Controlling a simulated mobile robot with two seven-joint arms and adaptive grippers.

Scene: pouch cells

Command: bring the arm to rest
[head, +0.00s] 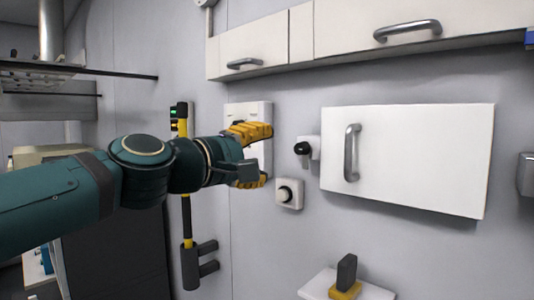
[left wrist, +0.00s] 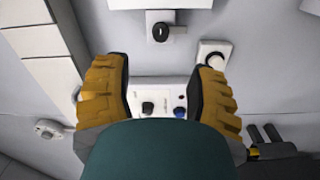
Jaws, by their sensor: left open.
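My left arm (head: 60,205), dark green, reaches in from the left in the head view. Its left gripper (head: 262,156) has yellow fingers, one above the other, spread apart with nothing between them. It is in front of a white wall box (head: 236,112), partly hiding it. In the left wrist view the two yellow fingers of the left gripper (left wrist: 160,92) stand apart either side of a white panel (left wrist: 146,85) with dark, blue and red knobs. The panel's lower part is hidden by my gripper. I cannot tell whether the gripper touches it. My right gripper is not in view.
A white cabinet with a handle (head: 430,160) is on the wall at right, with overhead cabinets (head: 285,45) above. A black-knobbed fitting (head: 312,147) and a round-knob box (head: 289,200) are near my gripper. A small shelf (head: 318,284) holds a dark and yellow block (head: 346,272).

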